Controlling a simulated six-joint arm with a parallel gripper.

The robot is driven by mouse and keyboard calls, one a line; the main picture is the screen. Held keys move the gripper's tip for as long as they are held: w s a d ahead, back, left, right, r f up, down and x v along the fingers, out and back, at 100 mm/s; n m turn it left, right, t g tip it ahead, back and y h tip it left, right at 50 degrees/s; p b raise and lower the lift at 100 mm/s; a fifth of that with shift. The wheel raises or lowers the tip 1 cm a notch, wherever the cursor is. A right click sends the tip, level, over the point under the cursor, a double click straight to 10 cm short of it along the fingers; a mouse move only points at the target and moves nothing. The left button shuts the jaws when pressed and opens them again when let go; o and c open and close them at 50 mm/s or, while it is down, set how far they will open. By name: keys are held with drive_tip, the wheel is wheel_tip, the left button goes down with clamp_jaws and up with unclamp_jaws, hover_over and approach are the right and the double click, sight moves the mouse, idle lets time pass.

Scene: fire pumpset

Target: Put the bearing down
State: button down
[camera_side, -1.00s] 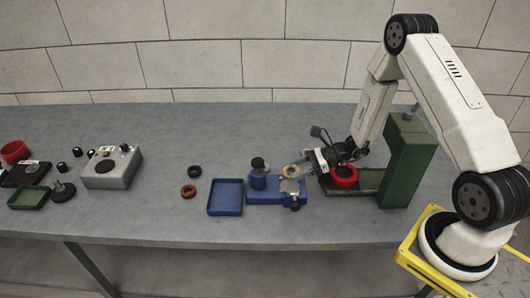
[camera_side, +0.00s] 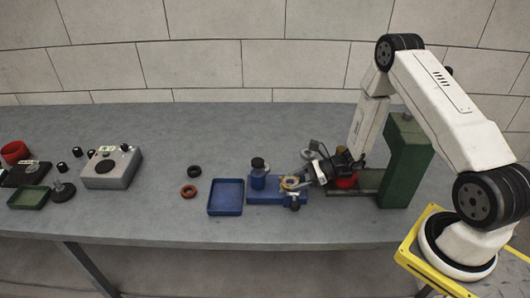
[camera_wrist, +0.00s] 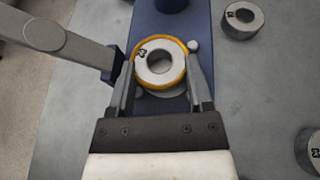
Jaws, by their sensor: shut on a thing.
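The bearing (camera_wrist: 160,47) is a ring with a yellow outer edge and a pale grey face with a dark hole. My gripper (camera_wrist: 160,68) is shut on it, one finger on each side. In the side view the bearing (camera_side: 289,184) is at the right part of the blue fixture (camera_side: 262,197), with my gripper (camera_side: 297,182) reaching it from the right. In the wrist view the blue fixture (camera_wrist: 150,22) lies under the bearing. I cannot tell whether the bearing touches the fixture. A pale round part shows partly behind the bearing.
A blue tray (camera_side: 226,197) stands left of the fixture. A dark ring (camera_side: 194,172) and a red-brown ring (camera_side: 189,191) lie farther left. A green stand (camera_side: 405,165) rises at right, beside a red part (camera_side: 346,182).

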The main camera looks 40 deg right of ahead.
drive_tip(key=shift+f, duration=0.15)
unclamp_jaws()
drive_tip(key=shift+v, duration=0.8)
drive_tip(key=v, duration=0.3)
drive_tip(key=shift+d, duration=0.1)
wheel_tip(320, 180, up, 7)
drive_tip(key=shift+s, duration=0.1)
idle(0.6)
